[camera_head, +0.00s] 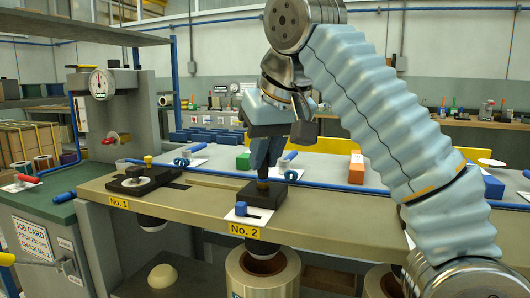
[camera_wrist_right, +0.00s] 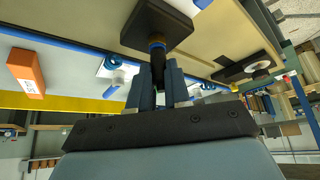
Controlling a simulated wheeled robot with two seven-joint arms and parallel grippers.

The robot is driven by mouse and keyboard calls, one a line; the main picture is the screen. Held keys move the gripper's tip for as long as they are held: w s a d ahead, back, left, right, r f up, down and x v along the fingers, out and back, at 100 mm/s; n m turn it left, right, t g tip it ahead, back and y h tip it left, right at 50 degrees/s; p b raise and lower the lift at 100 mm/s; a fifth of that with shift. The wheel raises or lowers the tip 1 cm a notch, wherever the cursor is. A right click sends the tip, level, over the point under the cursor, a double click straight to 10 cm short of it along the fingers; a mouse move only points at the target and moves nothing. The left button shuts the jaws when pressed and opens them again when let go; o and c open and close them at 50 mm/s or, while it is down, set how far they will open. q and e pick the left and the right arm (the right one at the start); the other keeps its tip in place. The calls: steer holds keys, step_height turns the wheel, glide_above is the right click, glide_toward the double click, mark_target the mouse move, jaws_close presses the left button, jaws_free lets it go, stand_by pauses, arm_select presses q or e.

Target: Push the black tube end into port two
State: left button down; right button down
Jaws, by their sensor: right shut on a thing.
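My right gripper (camera_head: 264,168) points down over the station labelled No. 2 (camera_head: 244,230). Its dark blue fingers, also seen in the right wrist view (camera_wrist_right: 160,80), are shut on the black tube end (camera_wrist_right: 157,52), which has an orange-brown ring. The tube end (camera_head: 262,186) stands about upright between the fingers and the black port two block (camera_head: 283,194). Its lower tip meets the block, also in the right wrist view (camera_wrist_right: 135,30); how deep it sits I cannot tell. My left gripper is not in view.
A No. 1 station (camera_head: 118,203) with a black block (camera_head: 130,186) is to the left. A small blue piece on a white card (camera_head: 241,209) lies before port two. A dark rounded end (camera_head: 263,251) hangs below the bench.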

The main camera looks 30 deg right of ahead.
steer(key=shift+f, duration=0.15)
stand_by(0.4)
steer(key=c, duration=1)
jaws_free()
steer(key=p+v, duration=0.4)
steer(key=v, duration=0.3)
steer(key=shift+s+r, duration=0.15)
steer(key=shift+r, duration=0.05)
